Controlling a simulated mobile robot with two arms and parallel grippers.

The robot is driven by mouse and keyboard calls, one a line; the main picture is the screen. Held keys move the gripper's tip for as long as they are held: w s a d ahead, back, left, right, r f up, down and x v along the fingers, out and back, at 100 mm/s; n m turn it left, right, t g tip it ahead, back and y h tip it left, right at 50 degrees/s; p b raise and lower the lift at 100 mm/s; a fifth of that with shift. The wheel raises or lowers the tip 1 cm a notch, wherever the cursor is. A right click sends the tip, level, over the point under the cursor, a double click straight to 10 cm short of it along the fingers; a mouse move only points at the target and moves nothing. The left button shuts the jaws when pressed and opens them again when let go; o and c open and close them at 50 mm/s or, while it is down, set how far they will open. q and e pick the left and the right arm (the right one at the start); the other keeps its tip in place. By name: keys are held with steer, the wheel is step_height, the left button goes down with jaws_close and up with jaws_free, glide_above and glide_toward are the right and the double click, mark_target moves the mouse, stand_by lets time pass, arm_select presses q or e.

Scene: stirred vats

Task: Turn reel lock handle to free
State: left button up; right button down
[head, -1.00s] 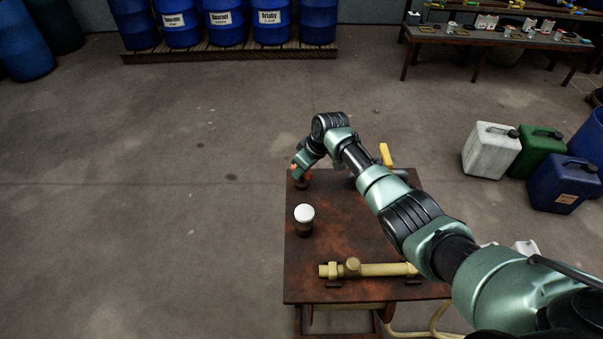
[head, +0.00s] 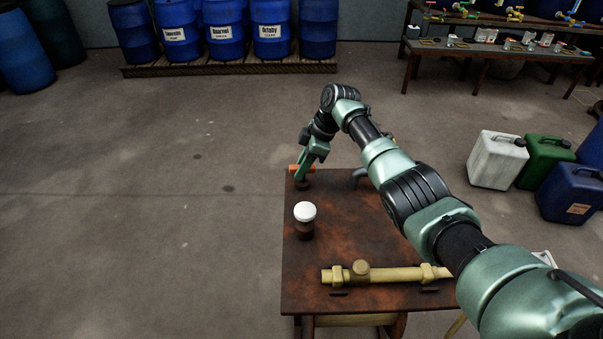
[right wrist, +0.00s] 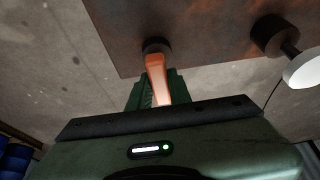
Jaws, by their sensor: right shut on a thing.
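The orange lock handle (head: 293,168) sits on a short dark post at the far left corner of the rusty brown table (head: 350,235). My right gripper (head: 304,168) reaches down to it from above and is shut on it. In the right wrist view, the orange handle (right wrist: 155,65) runs from the dark post at the table edge back between the green fingers (right wrist: 156,92). The fingers hide part of it. My left gripper is not in view.
A white-capped dark post (head: 304,218) stands on the table near the handle. A yellowish pipe (head: 385,274) lies along the table's front. Jerrycans (head: 497,160) stand on the floor to the right. The floor left of the table is clear.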

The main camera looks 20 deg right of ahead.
steer(key=shift+d, duration=0.1)
stand_by(0.4)
steer(key=c, duration=1.3)
jaws_free()
steer(key=shift+b+v, duration=0.4)
steer(key=shift+v, duration=3.55)
